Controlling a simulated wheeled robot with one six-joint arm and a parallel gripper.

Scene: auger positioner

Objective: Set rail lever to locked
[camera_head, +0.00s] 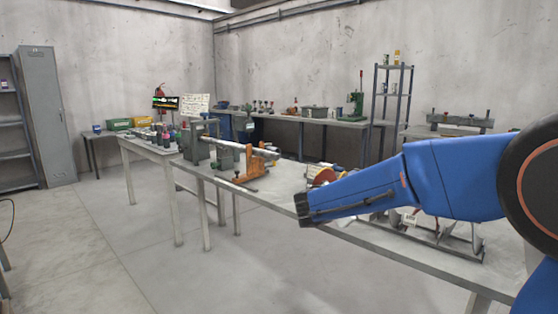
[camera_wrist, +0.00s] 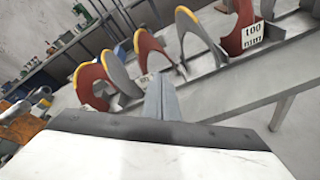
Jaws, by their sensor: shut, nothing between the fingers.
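I cannot clearly make out the rail lever in either view. An orange fixture (camera_head: 238,172) with a dark knob stands at the left part of the long workbench, beside a horizontal pale shaft (camera_head: 215,143) in grey supports. Orange parts (camera_wrist: 20,120) also show at the left edge of the wrist view. My gripper (camera_wrist: 162,92) is shut and empty, its fingers together at the middle of the wrist view. No contact with anything shows. In the head view my blue arm reaches in from the right over the workbench (camera_head: 270,200), hiding part of it.
Red and grey auger flights (camera_wrist: 92,85) with yellow edges stand beyond my fingers, near a "100 mm" label (camera_wrist: 252,35). A back bench (camera_head: 300,118) carries tools and a green press (camera_head: 357,103). A grey locker (camera_head: 45,115) stands left. The floor at front left is clear.

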